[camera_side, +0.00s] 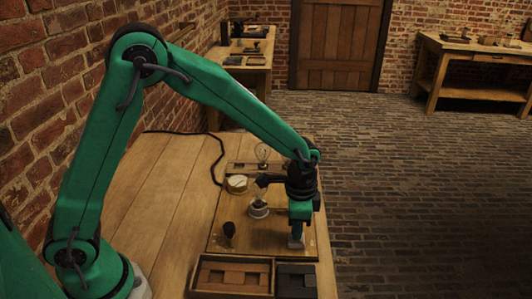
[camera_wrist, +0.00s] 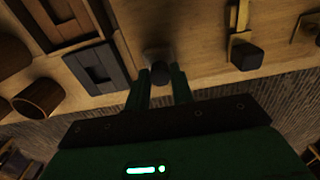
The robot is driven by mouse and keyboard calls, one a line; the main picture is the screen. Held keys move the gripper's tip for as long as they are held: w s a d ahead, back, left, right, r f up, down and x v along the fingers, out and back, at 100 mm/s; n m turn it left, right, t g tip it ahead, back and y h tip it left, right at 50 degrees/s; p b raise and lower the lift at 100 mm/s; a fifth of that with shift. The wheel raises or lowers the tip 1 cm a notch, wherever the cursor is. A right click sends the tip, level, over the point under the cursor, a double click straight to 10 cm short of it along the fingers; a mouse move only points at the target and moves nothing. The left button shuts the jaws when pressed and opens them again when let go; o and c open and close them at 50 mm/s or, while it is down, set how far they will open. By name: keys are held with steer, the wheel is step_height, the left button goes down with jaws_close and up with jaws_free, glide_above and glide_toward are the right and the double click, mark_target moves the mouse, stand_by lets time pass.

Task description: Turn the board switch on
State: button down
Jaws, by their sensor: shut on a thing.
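My gripper (camera_side: 298,236) is low over the near right part of the wooden board (camera_side: 222,243). In the wrist view, my gripper (camera_wrist: 163,76) has its two fingers on either side of a small dark rounded knob (camera_wrist: 160,73) and is shut on it. A greyish part shows just beyond the knob. It may be the board switch, but its form and position are too dark and hidden to tell. The bulb (camera_side: 258,198) on its pale round base looks unlit.
A round dial meter (camera_side: 237,184) and another bulb (camera_side: 262,152) are farther back. A brown compartment box (camera_side: 205,278) and a dark box (camera_wrist: 103,70) lie at the near edge. In the wrist view, a brass strip with a dark block (camera_wrist: 246,55) is close beside my gripper.

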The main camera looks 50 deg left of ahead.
steer(key=shift+r+m, duration=0.1)
steer(key=shift+m, duration=0.3)
steer(key=c, duration=1.2)
jaws_free()
step_height(320, 180, up, 7)
steer(key=shift+r, duration=0.4)
